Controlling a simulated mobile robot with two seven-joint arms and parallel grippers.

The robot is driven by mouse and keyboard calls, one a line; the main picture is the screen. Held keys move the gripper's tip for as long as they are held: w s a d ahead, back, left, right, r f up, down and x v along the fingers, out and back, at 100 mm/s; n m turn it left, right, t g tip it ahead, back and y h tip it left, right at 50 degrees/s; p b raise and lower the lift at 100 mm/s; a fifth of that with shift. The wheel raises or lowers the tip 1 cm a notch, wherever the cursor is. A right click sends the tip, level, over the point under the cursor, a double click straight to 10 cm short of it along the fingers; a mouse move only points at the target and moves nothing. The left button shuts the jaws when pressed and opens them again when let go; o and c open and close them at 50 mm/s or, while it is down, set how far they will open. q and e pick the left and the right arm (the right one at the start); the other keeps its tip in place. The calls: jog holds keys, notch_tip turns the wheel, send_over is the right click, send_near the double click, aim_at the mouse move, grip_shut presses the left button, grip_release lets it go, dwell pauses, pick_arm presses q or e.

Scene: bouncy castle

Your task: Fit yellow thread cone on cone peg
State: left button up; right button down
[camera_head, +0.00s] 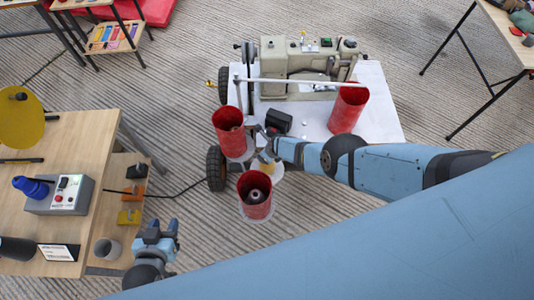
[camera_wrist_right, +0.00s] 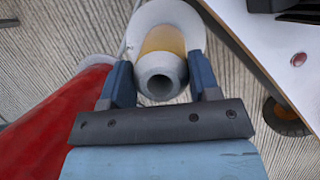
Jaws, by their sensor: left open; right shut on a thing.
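The yellow thread cone (camera_wrist_right: 163,45) shows in the right wrist view between the blue fingers of my right gripper (camera_wrist_right: 162,84). Its grey hollow end faces the camera. My right gripper is shut on it. A white round disc (camera_wrist_right: 185,14) shows behind the cone; I cannot tell whether they touch. The cone peg is not distinguishable, so I cannot tell whether the cone is around it or above it. In the head view my right gripper (camera_head: 266,155) is among the red cylinders, beside the machine table. My left gripper (camera_head: 159,232) is open and empty, by the wooden table.
Red open cylinders stand left (camera_head: 229,132), front (camera_head: 254,195) and right (camera_head: 347,108) of my right gripper. A beige sewing machine (camera_head: 309,60) sits on the white table (camera_head: 382,100). The wooden table (camera_head: 75,150) at left carries a control box (camera_head: 60,196).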

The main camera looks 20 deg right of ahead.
jog(key=shift+f+b, duration=0.65)
jog(key=shift+f, duration=0.05)
jog(key=shift+c, duration=1.3)
grip_release()
jog(key=shift+r, duration=0.1)
jog(key=p+v, duration=1.3)
jog(key=p, duration=0.2)
jog(key=shift+r, duration=0.35)
jog(key=shift+s+d, duration=0.15)
